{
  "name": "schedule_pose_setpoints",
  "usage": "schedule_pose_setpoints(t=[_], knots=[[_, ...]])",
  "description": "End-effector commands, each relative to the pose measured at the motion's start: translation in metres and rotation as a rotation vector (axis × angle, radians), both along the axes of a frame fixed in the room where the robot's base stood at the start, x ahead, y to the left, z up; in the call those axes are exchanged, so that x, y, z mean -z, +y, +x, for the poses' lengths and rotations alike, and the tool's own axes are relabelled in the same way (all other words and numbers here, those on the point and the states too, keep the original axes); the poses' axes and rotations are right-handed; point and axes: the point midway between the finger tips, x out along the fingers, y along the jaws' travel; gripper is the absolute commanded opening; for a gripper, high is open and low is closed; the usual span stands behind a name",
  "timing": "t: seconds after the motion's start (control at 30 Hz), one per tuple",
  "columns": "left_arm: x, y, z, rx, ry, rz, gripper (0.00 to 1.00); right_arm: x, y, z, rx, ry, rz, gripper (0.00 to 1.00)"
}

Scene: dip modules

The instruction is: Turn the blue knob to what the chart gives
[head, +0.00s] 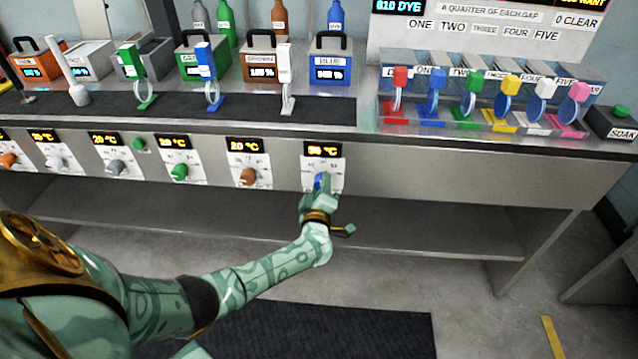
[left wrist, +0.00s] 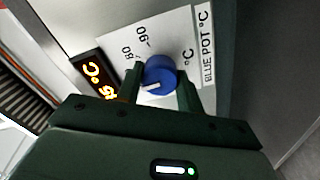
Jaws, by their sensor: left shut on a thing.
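The blue knob (head: 321,181) sits on a white dial plate on the bench's front panel, below an orange readout (head: 323,150) whose digits are hard to read. In the left wrist view the blue knob (left wrist: 159,75) has a white pointer mark, and the plate (left wrist: 185,38) bears 80, 90 and "BLUE POT °C". My left gripper (head: 318,190) is at the knob; in the wrist view its fingers (left wrist: 160,85) stand on both sides of the knob, shut on it. A chart board (head: 490,33) at the back right reads "A QUARTER OF EACH GAP". My right gripper is not in view.
Other knobs, such as the brown (head: 248,176) and green (head: 179,172) ones, line the panel to the left. The blue pot (head: 331,70) stands on the bench above. Coloured dippers (head: 474,95) stand at the right. A lower shelf (head: 420,225) runs under the panel.

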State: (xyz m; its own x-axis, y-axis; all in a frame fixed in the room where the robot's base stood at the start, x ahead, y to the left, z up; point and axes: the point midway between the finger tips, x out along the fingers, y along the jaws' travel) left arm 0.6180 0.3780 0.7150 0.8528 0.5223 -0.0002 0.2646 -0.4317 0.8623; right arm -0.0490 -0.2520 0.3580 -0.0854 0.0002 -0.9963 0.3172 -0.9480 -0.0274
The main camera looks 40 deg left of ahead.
Motion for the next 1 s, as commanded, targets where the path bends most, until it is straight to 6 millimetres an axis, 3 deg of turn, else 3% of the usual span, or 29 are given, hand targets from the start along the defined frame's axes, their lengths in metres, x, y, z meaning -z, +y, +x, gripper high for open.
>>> schedule_pose_setpoints(t=[0.73, 0.77, 0.8, 1.0], knots=[[0.0044, -0.0016, -0.0017, 0.003, 0.05, 0.067, 0.14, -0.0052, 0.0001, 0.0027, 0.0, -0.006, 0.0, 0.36], [0.0044, -0.0016, -0.0017, 0.003, 0.05, 0.067, 0.45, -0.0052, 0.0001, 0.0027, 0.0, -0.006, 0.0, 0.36], [0.0044, -0.0014, -0.0017, 0.003, 0.05, 0.067, 0.56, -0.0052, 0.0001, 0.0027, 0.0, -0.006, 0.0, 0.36], [0.0022, -0.0006, -0.0008, 0.001, 0.046, 0.068, 0.59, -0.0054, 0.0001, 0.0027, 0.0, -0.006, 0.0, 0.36]])
